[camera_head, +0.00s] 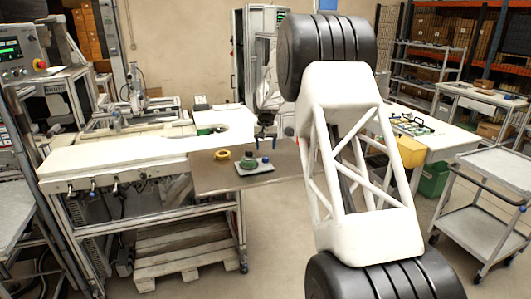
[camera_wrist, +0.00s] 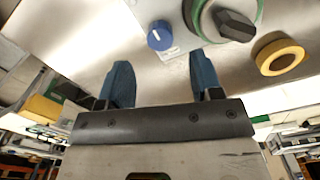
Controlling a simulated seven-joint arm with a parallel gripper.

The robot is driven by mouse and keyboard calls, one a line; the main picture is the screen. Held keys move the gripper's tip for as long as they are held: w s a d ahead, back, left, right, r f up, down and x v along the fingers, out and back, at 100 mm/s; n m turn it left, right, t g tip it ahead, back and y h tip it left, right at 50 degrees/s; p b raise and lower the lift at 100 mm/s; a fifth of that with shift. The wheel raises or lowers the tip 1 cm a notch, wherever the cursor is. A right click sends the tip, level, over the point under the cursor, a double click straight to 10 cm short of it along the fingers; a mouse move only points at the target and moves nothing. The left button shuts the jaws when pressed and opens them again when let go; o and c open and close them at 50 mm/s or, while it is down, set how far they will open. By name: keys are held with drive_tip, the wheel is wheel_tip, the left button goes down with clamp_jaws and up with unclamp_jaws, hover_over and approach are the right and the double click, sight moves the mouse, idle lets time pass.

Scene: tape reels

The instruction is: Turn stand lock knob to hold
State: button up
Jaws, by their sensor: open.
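The lock knob (camera_wrist: 162,38) is a round blue knob with a short white mark on its face, on the light grey stand plate (camera_wrist: 178,12). Its label is too small to read. In the head view the knob (camera_head: 265,160) is at the right of the plate (camera_head: 256,170). A green reel (camera_wrist: 204,24) with a black hub knob (camera_wrist: 236,26) is beside it. My gripper (camera_wrist: 158,62) is open and empty, its two blue fingers apart. In the head view my gripper (camera_head: 265,146) is just above the blue knob, with no contact visible.
A yellow tape ring (camera_wrist: 264,58) lies on the brown-grey table (camera_head: 205,178), left of the stand in the head view. A white bench (camera_head: 110,160) adjoins on the left. The table around the stand is mostly clear.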

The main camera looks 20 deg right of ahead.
sight(265, 158)
drive_tip(key=shift+r, duration=1.3)
drive_tip(key=shift+s+a+r, duration=0.2)
drive_tip(key=shift+s+r, duration=0.1)
drive_tip(key=s+a+r+n, duration=0.1)
drive_tip(key=s+a+r, duration=0.3)
drive_tip(key=s, duration=0.6)
drive_tip(key=s+a+r+t, duration=0.1)
drive_tip(key=s+a+r, duration=0.3)
drive_tip(key=s, duration=0.6)
drive_tip(key=s+a+r+n, duration=0.1)
drive_tip(key=s+a+r, duration=0.3)
drive_tip(key=s, duration=0.6)
drive_tip(key=s+a+f, duration=0.1)
drive_tip(key=s+f, duration=0.1)
drive_tip(key=s, duration=0.9)
drive_tip(key=s+a+f+t, duration=0.1)
drive_tip(key=s+a+f, duration=0.1)
drive_tip(key=s, duration=0.9)
drive_tip(key=s+a+f+n, duration=0.1)
drive_tip(key=s+a+f, duration=0.1)
drive_tip(key=s, duration=0.9)
drive_tip(key=shift+s+a+t, duration=0.2)
drive_tip(key=shift+s+t, duration=0.1)
drive_tip(key=shift+s, duration=0.05)
drive_tip(key=shift+f, duration=0.1)
